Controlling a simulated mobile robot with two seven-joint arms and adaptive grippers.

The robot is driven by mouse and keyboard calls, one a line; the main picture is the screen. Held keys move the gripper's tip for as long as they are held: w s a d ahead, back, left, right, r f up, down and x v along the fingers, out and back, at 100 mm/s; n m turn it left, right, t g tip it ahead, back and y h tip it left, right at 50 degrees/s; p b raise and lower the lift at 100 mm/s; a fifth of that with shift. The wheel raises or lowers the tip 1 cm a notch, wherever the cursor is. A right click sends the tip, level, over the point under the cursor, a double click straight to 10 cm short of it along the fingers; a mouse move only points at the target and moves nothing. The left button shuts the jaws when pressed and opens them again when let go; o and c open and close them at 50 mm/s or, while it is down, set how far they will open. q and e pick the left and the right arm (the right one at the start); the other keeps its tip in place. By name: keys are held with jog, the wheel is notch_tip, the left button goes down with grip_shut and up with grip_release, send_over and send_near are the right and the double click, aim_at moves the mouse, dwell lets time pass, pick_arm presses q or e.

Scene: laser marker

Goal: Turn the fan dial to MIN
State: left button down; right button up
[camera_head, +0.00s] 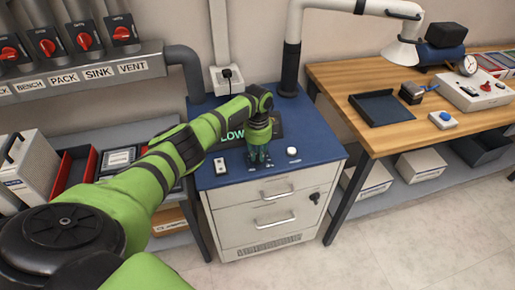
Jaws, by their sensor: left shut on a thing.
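My left arm reaches from the lower left to the blue top of a grey cabinet. My left gripper (260,158) points down there, shut on the fan dial, which its fingers almost wholly hide. The dial's pointer and markings cannot be made out. My right gripper is not in view.
A light switch box (220,165) lies left of the gripper and a white round knob (291,151) right of it. A white fume arm (292,60) rises behind. A wooden bench (345,83) stands at right, red-handled switches (83,41) at upper left.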

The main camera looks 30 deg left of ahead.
pick_arm(q)
jog(key=n+p, duration=0.1)
jog(key=n, duration=0.2)
jog(key=n+p, duration=0.1)
jog(key=n, duration=0.2)
jog(key=shift+w+d+r+n, duration=0.1)
jog(key=shift+r+n, duration=0.05)
jog(key=shift+n, duration=0.15)
jog(key=n+p, duration=0.1)
jog(key=n, duration=0.2)
jog(key=shift+w, duration=0.1)
jog(key=shift+w+n+p, duration=0.1)
jog(key=shift+n+p, duration=0.4)
jog(key=shift+n, duration=1.5)
jog(key=c, duration=1.2)
grip_release()
notch_tip(320, 180, up, 12)
